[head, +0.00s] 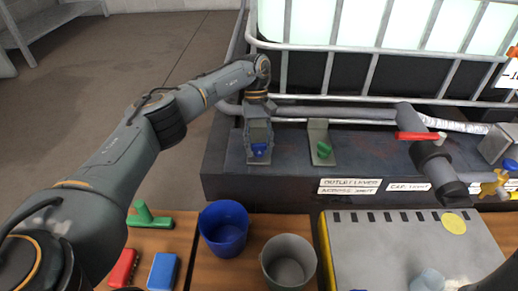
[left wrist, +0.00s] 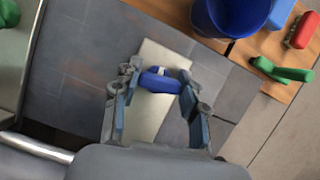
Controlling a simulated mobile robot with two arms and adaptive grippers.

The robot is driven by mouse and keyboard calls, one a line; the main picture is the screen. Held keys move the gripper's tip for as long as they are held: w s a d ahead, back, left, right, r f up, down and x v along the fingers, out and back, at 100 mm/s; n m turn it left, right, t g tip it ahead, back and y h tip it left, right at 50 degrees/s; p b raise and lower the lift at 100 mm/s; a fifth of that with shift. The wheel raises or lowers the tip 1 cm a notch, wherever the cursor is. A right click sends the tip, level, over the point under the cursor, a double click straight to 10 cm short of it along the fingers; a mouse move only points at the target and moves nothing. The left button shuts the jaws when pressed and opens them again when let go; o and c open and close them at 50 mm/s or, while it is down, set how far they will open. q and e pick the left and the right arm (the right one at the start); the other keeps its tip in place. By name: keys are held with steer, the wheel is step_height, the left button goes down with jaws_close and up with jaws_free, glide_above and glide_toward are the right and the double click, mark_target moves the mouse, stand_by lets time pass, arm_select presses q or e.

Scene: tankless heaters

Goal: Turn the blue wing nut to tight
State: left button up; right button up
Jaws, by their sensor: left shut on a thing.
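The blue wing nut (head: 259,150) shows at the front of a grey bracket plate by the dark base below the caged tank. It also shows in the left wrist view (left wrist: 160,80), lying crosswise over a pale plate (left wrist: 155,112). My left gripper (head: 258,138) reaches down over it from above. In the left wrist view, the fingers of my left gripper (left wrist: 157,85) are on both sides of the blue wing nut and shut on it. The hidden contact faces and any tight mark cannot be made out. My right gripper is not in view.
A green wing nut (head: 323,149) is on a similar bracket to the right. A red-handled valve (head: 418,136) and pipes are farther right.

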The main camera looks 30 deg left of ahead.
arm_select(q)
steer(key=shift+m+y, duration=0.3)
steer(key=shift+m, duration=0.5)
steer(key=shift+b, duration=0.3)
steer(key=o, duration=1.2)
steer(key=shift+c, duration=0.2)
steer(key=shift+w+r, duration=0.1)
steer(key=shift+r, duration=0.1)
steer(key=v, duration=0.7)
